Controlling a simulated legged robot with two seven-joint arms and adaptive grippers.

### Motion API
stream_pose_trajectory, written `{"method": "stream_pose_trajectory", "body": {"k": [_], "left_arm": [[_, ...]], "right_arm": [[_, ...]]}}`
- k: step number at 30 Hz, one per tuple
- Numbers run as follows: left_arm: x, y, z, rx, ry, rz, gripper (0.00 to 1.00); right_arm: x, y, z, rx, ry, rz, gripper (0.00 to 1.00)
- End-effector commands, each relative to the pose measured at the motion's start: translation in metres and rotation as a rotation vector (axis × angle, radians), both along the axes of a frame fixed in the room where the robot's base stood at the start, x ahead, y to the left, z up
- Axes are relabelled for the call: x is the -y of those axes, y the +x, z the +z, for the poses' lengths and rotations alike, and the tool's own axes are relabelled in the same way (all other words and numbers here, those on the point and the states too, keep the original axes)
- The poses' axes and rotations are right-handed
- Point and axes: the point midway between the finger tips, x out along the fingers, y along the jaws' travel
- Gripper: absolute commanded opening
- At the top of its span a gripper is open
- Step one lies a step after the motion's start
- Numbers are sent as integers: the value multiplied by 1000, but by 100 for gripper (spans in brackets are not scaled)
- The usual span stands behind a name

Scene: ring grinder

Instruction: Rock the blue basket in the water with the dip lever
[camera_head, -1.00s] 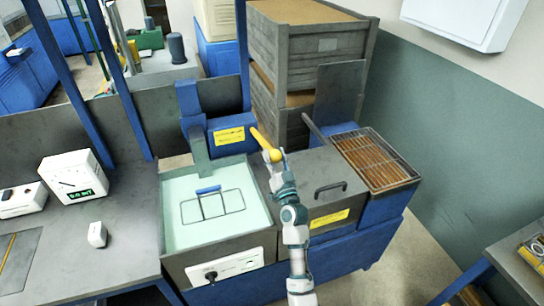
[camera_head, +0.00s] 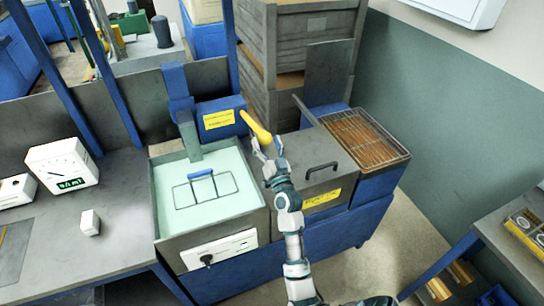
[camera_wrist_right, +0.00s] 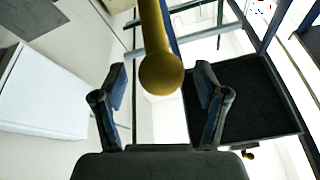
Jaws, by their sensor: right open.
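The dip lever is a yellow handle (camera_head: 256,126) that sticks out from a blue housing (camera_head: 222,117) behind the water tank. The blue basket (camera_head: 201,175) shows as a blue grip with a dark wire frame in the pale green water of the tank (camera_head: 212,234). My right gripper (camera_head: 266,146) is open at the handle's near end. In the right wrist view the yellow handle (camera_wrist_right: 161,70) comes in between the two spread fingers, with gaps at both sides. My left gripper is not in view.
A lidded grey box (camera_head: 322,172) with a dark handle stands right of the tank. Beyond it is a wire rack (camera_head: 365,143). A white meter (camera_head: 62,164) and a small white block (camera_head: 90,222) sit on the left bench. Wooden crates (camera_head: 300,50) stand behind.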

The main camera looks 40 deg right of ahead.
Motion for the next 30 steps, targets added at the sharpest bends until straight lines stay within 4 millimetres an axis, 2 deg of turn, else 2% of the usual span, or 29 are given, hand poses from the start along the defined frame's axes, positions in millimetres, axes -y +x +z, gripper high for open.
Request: {"method": "stream_pose_trajectory", "body": {"k": [6,13,18,27,30], "left_arm": [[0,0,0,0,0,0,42],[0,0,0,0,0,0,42],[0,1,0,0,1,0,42],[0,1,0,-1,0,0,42],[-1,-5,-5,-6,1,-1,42]], "right_arm": [[-11,-45,-20,-4,-1,-2,73],[-21,-81,-34,-2,0,-1,73],[-24,-91,-38,-2,1,0,73],[-24,-92,-38,-2,1,0,73],[-24,-95,-31,-16,-5,13,73]]}}
